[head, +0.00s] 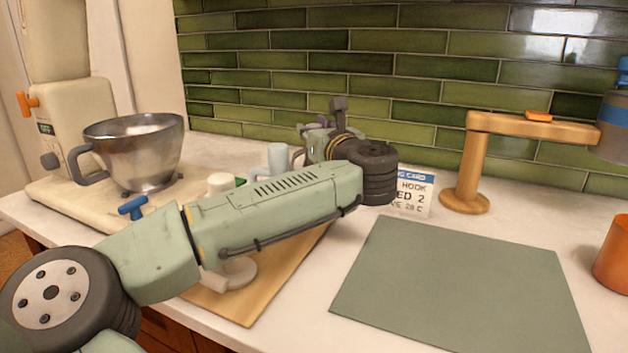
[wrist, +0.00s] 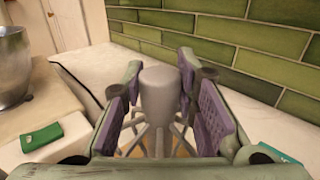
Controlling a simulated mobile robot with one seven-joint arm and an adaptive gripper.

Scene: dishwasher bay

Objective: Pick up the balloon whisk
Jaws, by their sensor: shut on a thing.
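The balloon whisk shows in the wrist view as a pale grey upright hub (wrist: 158,88) with thin wires spreading below it. In the head view its pale grey top (head: 277,156) stands behind my forearm, which hides the lower part. My gripper (wrist: 163,105) has its purple-padded fingers on either side of the hub and is shut on it. In the head view my gripper (head: 304,143) points left along the tiled wall. I cannot tell whether the whisk is clear of the surface under it.
A stand mixer (head: 68,130) with a steel bowl (head: 140,150) stands at the left. A wooden board (head: 240,305) lies under my arm. A printed card (head: 414,195), a wooden stand (head: 466,165), an orange cup (head: 612,255) and a bare green mat (head: 460,285) are to the right.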

